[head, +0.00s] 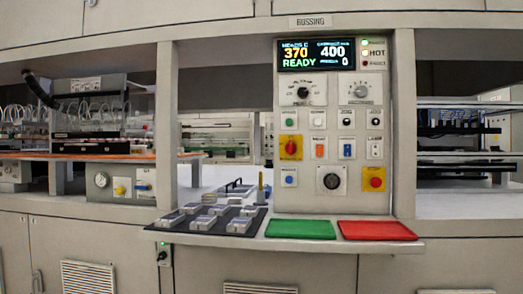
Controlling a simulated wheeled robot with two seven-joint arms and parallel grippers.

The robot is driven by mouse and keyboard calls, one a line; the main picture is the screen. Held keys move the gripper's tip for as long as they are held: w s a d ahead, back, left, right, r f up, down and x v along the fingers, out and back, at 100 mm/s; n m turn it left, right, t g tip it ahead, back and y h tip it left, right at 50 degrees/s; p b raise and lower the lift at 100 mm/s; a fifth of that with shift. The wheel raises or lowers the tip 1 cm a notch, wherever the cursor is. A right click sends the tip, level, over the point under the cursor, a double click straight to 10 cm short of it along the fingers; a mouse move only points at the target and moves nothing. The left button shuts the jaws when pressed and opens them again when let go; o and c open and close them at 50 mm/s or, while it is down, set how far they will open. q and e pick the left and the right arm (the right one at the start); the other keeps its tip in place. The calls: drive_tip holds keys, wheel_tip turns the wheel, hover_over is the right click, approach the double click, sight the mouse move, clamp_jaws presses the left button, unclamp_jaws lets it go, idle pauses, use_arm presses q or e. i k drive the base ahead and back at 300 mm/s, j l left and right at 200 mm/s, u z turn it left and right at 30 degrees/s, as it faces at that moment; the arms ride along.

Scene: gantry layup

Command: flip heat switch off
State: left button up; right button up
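A grey control panel (334,185) stands upright at the centre of the head view. Its display (316,54) reads 370, READY, 400 and 0. An orange switch (319,151) and a blue switch (347,150) sit side by side mid-panel, with a white switch plate (375,149) to their right. The small labels are too blurred to tell which one is the heat switch or its position. Neither of my grippers is in view.
A red knob on a yellow plate (290,147) is left of the orange switch. A red button on yellow (375,179) is at lower right. Below, a shelf (253,244) holds a dark tray with several grey parts, a green tray (300,229) and a red tray (376,231).

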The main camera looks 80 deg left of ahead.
sight(319, 148)
drive_tip(key=u, duration=2.3)
